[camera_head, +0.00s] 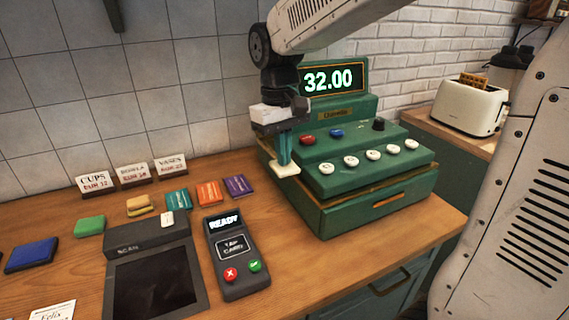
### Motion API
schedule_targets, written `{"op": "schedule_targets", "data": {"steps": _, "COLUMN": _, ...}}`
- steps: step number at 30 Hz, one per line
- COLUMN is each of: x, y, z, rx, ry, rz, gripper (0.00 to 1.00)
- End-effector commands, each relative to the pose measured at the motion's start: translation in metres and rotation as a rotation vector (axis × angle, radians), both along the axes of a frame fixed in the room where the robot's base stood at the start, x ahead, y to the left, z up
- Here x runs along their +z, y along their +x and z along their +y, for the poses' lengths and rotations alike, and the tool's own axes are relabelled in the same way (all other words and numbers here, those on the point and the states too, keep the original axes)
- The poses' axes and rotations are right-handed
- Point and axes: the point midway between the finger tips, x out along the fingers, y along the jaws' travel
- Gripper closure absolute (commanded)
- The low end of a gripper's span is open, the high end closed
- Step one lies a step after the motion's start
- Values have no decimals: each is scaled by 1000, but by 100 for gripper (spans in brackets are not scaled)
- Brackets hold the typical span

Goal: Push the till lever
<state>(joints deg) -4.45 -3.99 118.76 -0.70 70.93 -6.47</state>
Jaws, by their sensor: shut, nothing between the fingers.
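The green till (355,195) stands on the wooden counter, its display reading 32.00. A flat cream tab (287,171), which looks like the till lever's end, sticks out at the till's left side. My gripper (285,162) points down with its teal fingers shut and empty. The fingertips are right at the cream tab; I cannot tell if they touch it or are just above or behind it. The rest of the lever is hidden by the gripper and the till. The till's drawer front (385,205) looks closed.
A card reader (237,258) showing READY and a dark scan pad (150,283) lie left of the till. Several coloured cards and blocks and small price signs (133,174) are further left. A toaster (468,107) stands on a side counter at right.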

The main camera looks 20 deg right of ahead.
Motion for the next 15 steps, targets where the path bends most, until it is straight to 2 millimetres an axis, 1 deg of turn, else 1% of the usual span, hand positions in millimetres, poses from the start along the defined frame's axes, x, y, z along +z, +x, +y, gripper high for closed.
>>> {"op": "schedule_targets", "data": {"steps": 3, "x": -15, "y": -1, "z": 0, "rx": 0, "ry": -1, "rz": 4, "gripper": 100}}
{"op": "schedule_targets", "data": {"steps": 8, "x": -32, "y": 0, "z": 0, "rx": 0, "ry": 0, "rz": 2, "gripper": 100}}
{"op": "schedule_targets", "data": {"steps": 15, "x": -30, "y": 3, "z": 1, "rx": 0, "ry": 0, "rz": 0, "gripper": 100}}
